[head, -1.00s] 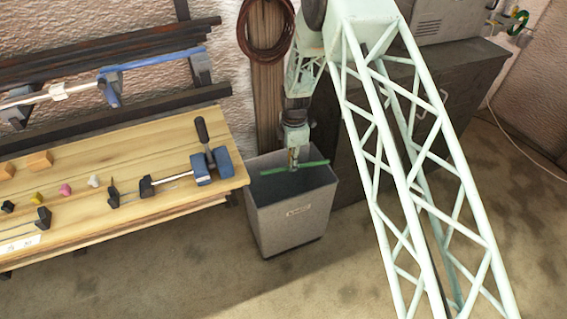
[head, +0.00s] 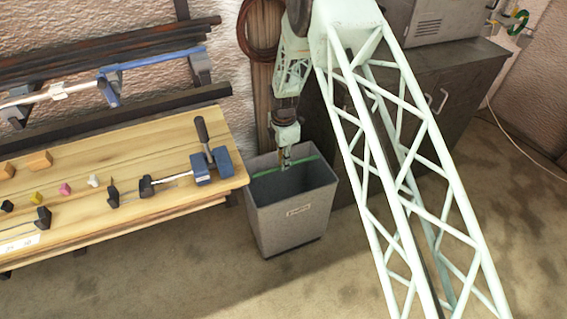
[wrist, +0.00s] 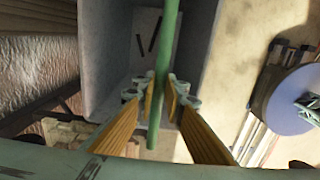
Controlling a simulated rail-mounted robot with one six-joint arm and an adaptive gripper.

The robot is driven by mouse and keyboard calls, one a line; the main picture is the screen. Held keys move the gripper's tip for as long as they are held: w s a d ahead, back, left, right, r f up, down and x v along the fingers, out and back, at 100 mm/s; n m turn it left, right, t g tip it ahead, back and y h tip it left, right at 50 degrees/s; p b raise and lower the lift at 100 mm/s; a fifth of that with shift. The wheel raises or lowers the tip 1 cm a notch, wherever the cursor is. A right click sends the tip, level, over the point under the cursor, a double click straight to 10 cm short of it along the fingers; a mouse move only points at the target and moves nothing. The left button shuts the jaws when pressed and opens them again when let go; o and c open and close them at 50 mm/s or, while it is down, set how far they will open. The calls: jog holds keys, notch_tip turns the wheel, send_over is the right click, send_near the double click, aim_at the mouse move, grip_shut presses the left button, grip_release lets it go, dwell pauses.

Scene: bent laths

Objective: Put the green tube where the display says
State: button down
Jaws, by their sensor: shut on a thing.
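My gripper (head: 286,161) is shut on the green tube (head: 262,173), at the mouth of the grey bin (head: 292,222). In the wrist view the tube (wrist: 170,30) runs between the two yellow-padded fingers of my gripper (wrist: 161,95), with the bin's inside below it. The tube lies crosswise over the bin opening, near its back part. I cannot make out a display in these views.
A wooden bench (head: 130,158) stands left of the bin, with a clamp (head: 208,160) and small coloured blocks on it. A dark cabinet (head: 450,90) stands behind to the right. Racked bars (head: 100,50) are on the wall. In the wrist view, dark thin pieces (wrist: 148,38) lie in the bin.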

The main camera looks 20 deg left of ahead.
jog(key=shift+f+b, duration=0.7)
jog(key=shift+f, duration=1.9)
jog(key=c, duration=2.6)
grip_release()
jog(key=shift+r, duration=6)
jog(key=shift+r, duration=0.1)
